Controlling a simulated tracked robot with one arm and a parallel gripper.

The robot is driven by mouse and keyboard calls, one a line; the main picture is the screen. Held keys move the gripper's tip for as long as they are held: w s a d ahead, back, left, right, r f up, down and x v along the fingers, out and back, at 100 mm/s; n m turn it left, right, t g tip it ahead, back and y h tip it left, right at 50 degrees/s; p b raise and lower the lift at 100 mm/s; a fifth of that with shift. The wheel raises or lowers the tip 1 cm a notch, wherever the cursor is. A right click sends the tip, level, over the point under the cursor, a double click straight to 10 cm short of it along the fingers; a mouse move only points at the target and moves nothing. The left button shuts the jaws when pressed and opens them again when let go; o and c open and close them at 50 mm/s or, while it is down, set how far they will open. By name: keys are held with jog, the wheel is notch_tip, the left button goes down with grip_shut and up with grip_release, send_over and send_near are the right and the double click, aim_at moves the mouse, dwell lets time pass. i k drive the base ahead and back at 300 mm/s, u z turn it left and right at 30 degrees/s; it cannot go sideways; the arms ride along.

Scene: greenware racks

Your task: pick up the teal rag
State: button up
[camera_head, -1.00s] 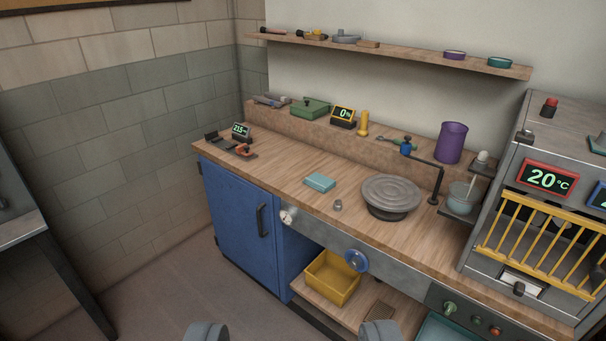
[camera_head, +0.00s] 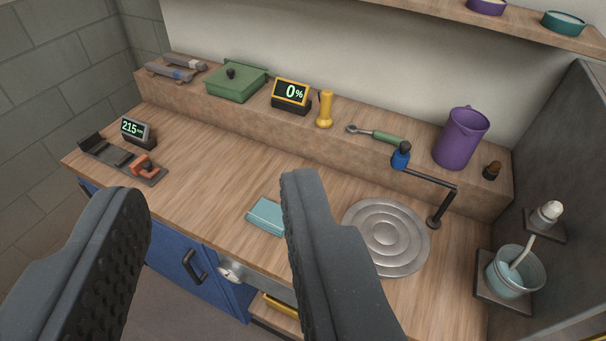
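The teal rag (camera_head: 265,217) is a small folded flat block lying on the wooden counter, left of the round grey wheel plate. Its right end is partly hidden behind my right finger. My gripper (camera_head: 212,205) is open and empty, its two dark fingers wide apart in the foreground. The rag shows between the fingers, close to the right one, and lies beyond and below them. The fingers do not appear to touch it.
The wheel plate (camera_head: 386,236) is right of the rag, with a black jointed arm (camera_head: 432,184) behind it. Counter left of the rag is clear.

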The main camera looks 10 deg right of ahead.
aim_at(267, 215)
jog(key=z, duration=0.2)
jog(key=i, duration=0.85)
jog(key=z, duration=0.3)
